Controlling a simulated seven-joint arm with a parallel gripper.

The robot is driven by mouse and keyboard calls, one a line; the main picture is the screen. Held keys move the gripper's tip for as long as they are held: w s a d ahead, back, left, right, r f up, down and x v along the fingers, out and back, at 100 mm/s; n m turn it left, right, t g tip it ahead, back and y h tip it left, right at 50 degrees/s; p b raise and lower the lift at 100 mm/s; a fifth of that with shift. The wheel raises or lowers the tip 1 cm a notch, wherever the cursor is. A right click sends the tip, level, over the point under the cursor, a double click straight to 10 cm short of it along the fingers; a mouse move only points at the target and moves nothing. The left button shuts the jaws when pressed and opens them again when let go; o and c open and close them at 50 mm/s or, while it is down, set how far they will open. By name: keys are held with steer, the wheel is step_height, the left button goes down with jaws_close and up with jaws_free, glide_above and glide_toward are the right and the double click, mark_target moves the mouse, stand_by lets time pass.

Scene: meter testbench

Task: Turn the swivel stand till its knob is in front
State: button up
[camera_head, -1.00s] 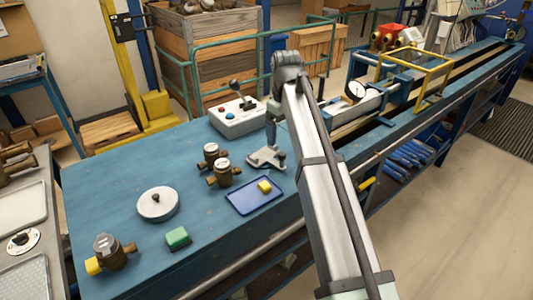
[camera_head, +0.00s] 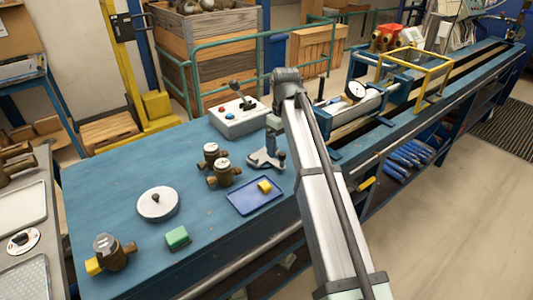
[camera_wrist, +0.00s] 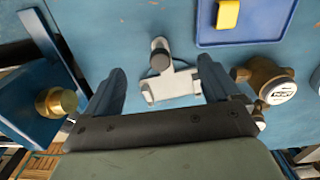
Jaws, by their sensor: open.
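My gripper (camera_wrist: 161,66) is open and empty, one finger on each side of the stand. I cannot tell whether either finger touches it. In the head view my gripper (camera_head: 271,138) points down over the stand and hides part of it.
A blue tray (camera_head: 238,207) with a yellow block (camera_head: 264,187) lies in front of the stand. Brass meters (camera_head: 224,172) stand to its left, and a control box (camera_head: 238,120) behind. A round white disc (camera_head: 158,206) and a green block (camera_head: 177,237) lie farther left.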

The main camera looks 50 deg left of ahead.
steer(key=shift+f, duration=1.15)
steer(key=shift+c, duration=0.2)
steer(key=c, duration=0.4)
